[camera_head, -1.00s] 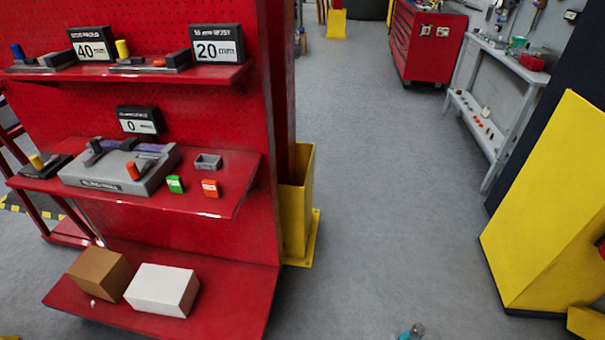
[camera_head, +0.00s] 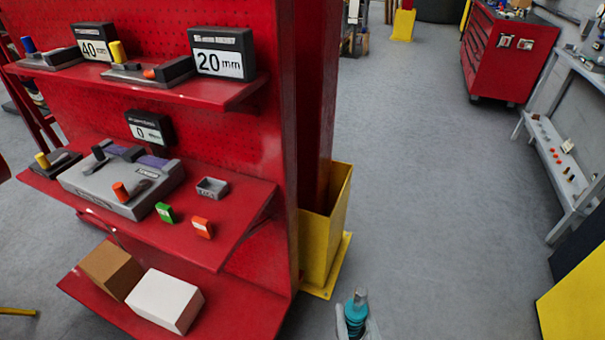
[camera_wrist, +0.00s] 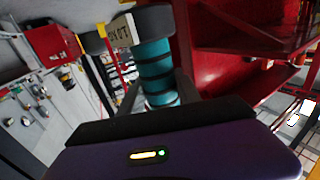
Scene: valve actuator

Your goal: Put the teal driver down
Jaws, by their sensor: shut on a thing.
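The teal driver (camera_head: 355,315) is at the bottom edge of the head view, held by my gripper (camera_head: 357,327), of which only the finger ends show. In the wrist view the driver's ribbed teal body (camera_wrist: 153,70) lies between the two fingers of my gripper (camera_wrist: 157,92), which is shut on it. A dark grey piece with a pale label (camera_wrist: 122,30) covers the driver's far end there. In the head view the driver is apart from the red shelf unit, in front of it and to the right, over the grey floor.
The red shelf unit (camera_head: 240,245) stands at left. Its middle shelf holds a grey device (camera_head: 120,185), a small grey tray (camera_head: 212,188), and green (camera_head: 166,212) and orange (camera_head: 203,227) blocks. Boxes fill part of the lower shelf. A yellow post guard (camera_head: 325,240) stands beside it.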

